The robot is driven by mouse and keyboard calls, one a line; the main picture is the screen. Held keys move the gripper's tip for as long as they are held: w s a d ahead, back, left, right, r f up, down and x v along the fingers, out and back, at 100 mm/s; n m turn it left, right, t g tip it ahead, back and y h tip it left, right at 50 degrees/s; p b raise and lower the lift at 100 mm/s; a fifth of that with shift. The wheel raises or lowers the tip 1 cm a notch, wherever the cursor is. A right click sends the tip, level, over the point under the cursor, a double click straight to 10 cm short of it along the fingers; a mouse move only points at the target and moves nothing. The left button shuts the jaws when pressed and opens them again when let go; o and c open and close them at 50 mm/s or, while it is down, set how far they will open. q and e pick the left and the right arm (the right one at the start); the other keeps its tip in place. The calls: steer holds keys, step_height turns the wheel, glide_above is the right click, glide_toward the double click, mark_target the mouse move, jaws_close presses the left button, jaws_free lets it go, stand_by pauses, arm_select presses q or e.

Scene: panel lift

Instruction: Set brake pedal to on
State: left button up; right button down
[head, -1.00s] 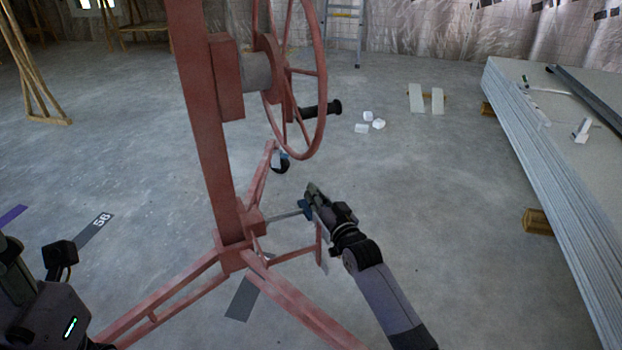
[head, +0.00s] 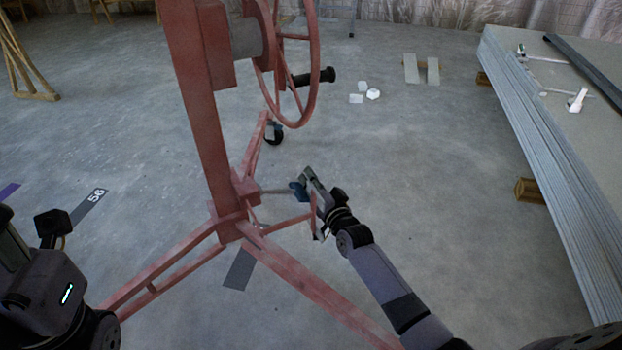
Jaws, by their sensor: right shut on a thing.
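The red panel lift's mast (head: 198,110) stands left of centre on splayed red legs. Near the foot of the mast, a thin rod runs right to the small blue brake pedal (head: 296,190). My right gripper (head: 307,177) is shut on the pedal end and partly hides it. The pedal sits low, a little above the leg frame. Of my left arm, only dark parts show at the lower left edge. Its fingers are not visible.
A red handwheel (head: 314,100) with a black handle (head: 318,77) is on the mast above my right gripper. A lift leg (head: 310,285) runs toward the lower right. A stack of panels (head: 560,170) lies at the right.

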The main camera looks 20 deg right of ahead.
steer(key=shift+a, duration=0.15)
steer(key=c, duration=1.7)
jaws_free()
steer(key=shift+w, duration=0.1)
steer(key=shift+s+f, duration=0.15)
steer(key=shift+s, duration=0.4)
steer(key=s, duration=0.3)
steer(key=s+d, duration=0.1)
steer(key=s, duration=0.7)
steer(key=shift+d, duration=0.15)
